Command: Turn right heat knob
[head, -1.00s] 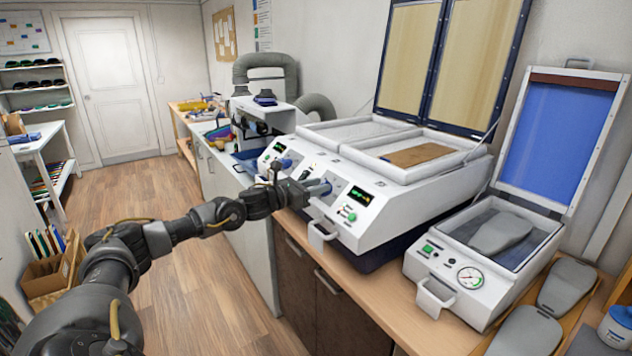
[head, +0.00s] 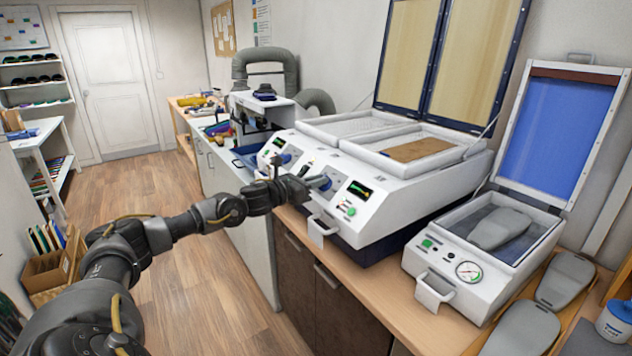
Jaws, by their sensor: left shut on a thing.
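The white double heating unit (head: 385,210) stands on the bench with its lids raised. Its sloped front panel has two blue heat knobs. The right heat knob (head: 326,186) is beside the right display (head: 360,190) and is mostly hidden by my gripper. The left heat knob (head: 286,158) is farther back along the panel and is free. My left gripper (head: 318,182) reaches in from the left and is shut on the right heat knob. My right gripper is not in view.
A brown sheet (head: 415,149) lies in the unit's right bed. A smaller press (head: 480,250) with an open blue lid stands to the right, with grey insole forms (head: 565,280) beside it. Front handles (head: 322,231) stick out below the panel.

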